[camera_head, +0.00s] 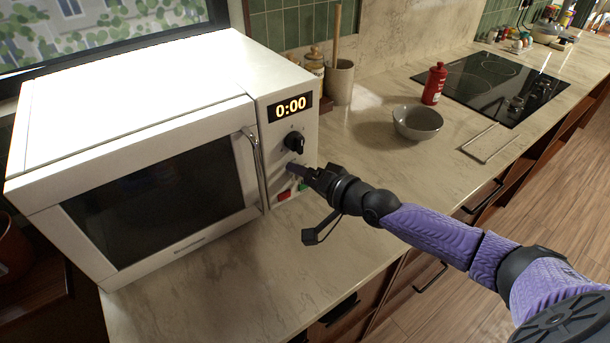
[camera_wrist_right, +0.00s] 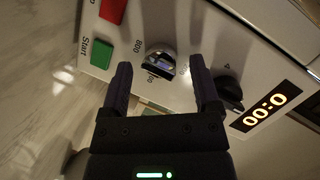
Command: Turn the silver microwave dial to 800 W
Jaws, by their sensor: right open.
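The white microwave (camera_head: 130,110) stands on the counter at the left of the head view. Its silver dial (camera_wrist_right: 160,60) shows in the wrist view, with printed marks around it, one reading 800. I cannot tell which mark the dial points to. My right gripper (camera_head: 300,171) is at the control panel and hides the silver dial in the head view. In the wrist view the right gripper (camera_wrist_right: 161,68) is open, its fingers apart on either side of the dial; contact is not clear. My left gripper is not in view.
A black knob (camera_head: 294,141) sits above, below the display (camera_head: 290,106) reading 0:00. A red button (camera_wrist_right: 113,10) and a green Start button (camera_wrist_right: 101,53) are close by. A grey bowl (camera_head: 418,122) and red bottle (camera_head: 434,84) stand right on the counter.

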